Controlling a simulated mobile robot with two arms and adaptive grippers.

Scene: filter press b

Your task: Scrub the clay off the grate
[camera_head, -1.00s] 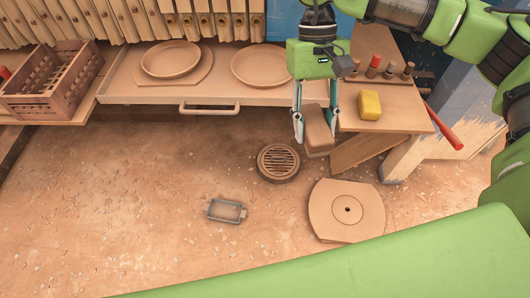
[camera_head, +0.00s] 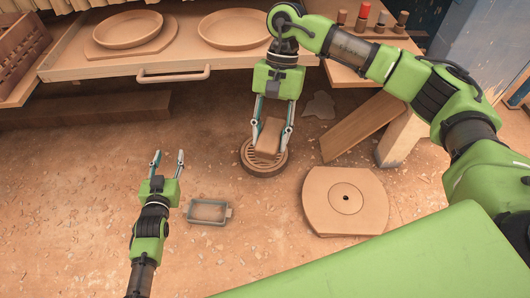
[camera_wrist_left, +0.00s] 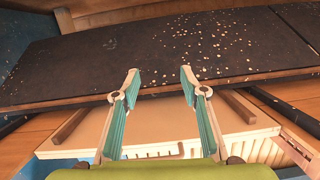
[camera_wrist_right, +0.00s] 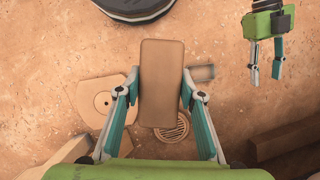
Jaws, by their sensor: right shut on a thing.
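The round clay-brown slotted grate (camera_head: 265,165) is set in the floor, left of a floor plate. It also shows in the right wrist view (camera_wrist_right: 173,127), partly behind the held block. My right gripper (camera_head: 272,125) is shut on a brown block (camera_head: 270,135), which also shows in the right wrist view (camera_wrist_right: 160,80). The block hangs over the grate and seems apart from it; it covers part of the slots. How much clay is on the grate is hard to tell. My left gripper (camera_head: 168,158) is open and empty, left of the grate; its fingers also show in the left wrist view (camera_wrist_left: 161,88).
A small grey rectangular tray (camera_head: 208,222) lies on the floor between my left gripper and the grate. A flat plate with a central hole (camera_head: 318,212) lies right of the grate. The floor in front is mostly clear.

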